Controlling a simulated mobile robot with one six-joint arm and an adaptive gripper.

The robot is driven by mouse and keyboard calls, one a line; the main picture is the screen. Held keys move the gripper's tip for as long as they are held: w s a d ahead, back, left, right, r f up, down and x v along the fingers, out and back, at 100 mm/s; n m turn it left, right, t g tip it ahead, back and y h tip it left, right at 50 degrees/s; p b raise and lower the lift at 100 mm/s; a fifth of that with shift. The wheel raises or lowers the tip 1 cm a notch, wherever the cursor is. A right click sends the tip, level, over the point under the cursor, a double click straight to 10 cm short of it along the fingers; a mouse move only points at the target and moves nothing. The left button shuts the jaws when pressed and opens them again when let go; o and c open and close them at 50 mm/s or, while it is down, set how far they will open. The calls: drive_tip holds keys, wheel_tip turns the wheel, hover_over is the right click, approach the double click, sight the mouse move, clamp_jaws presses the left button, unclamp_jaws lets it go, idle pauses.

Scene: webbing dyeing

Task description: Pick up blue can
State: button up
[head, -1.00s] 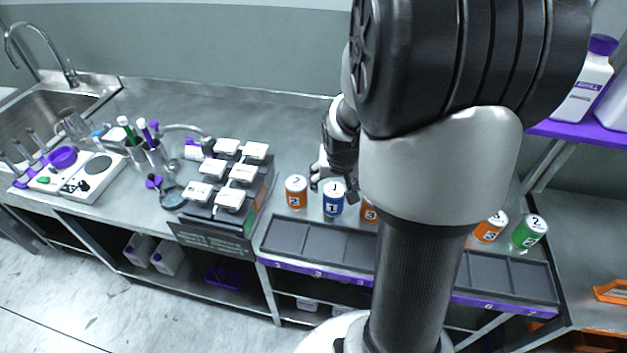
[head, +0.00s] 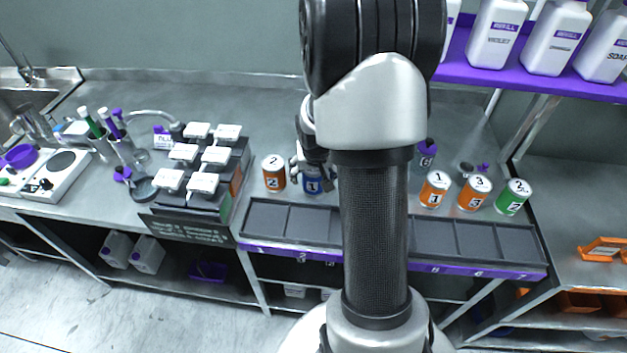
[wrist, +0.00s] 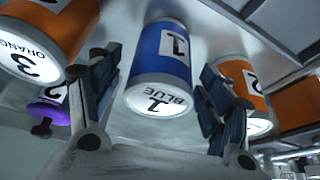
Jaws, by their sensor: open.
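The blue can (wrist: 162,68), labelled 1 and BLUE, stands between the open fingers of my gripper (wrist: 158,100) in the wrist view. Gaps show on both sides of the can, so the fingers do not look closed on it. In the head view the blue can (head: 312,182) stands behind the segmented tray (head: 290,239), and my gripper (head: 314,165) is over it, hiding its top. My arm hides part of the tray and what stands behind it.
An orange can (head: 274,173) stands close to the left of the blue can. Orange cans (head: 434,189) and a green can (head: 513,197) stand further right. In the wrist view, orange cans (wrist: 60,30) flank the fingers on both sides. A rack of white blocks (head: 203,157) is at left.

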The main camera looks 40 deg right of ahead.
drive_tip(key=shift+c, duration=0.4)
drive_tip(key=c, duration=1.2)
drive_tip(key=shift+r, duration=0.1)
drive_tip(key=shift+c, duration=0.6)
drive_tip(key=shift+r, duration=0.15)
